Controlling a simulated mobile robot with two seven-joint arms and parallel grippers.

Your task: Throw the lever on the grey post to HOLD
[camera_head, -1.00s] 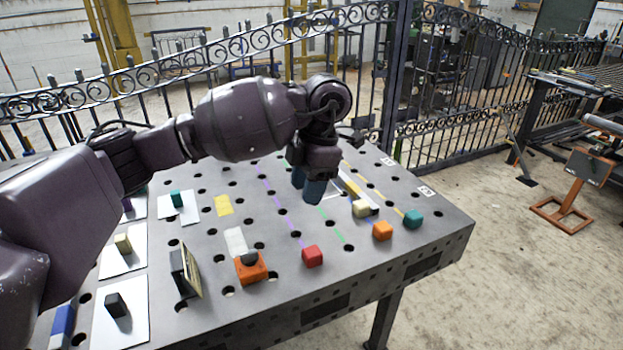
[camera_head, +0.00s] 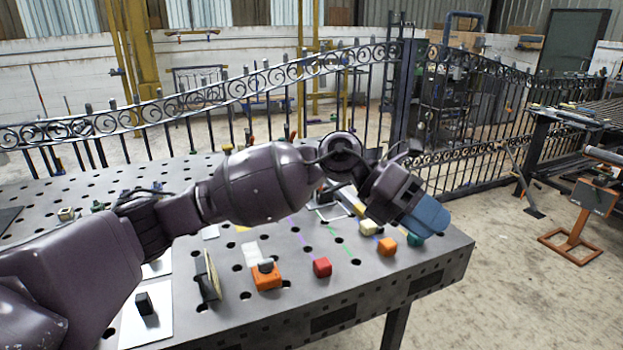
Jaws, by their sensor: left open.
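My left gripper (camera_head: 428,217), with blue fingers, is over the right part of the perforated grey table (camera_head: 440,262). It is open, and nothing shows between its fingers. I cannot make out a grey post with a lever or any HOLD marking. A small grey piece (camera_head: 325,196) shows behind my left arm, partly hidden, and I cannot tell what it is. My right gripper is not in view.
An iron fence (camera_head: 450,130) runs behind. An orange stand (camera_head: 580,215) is on the floor at right.

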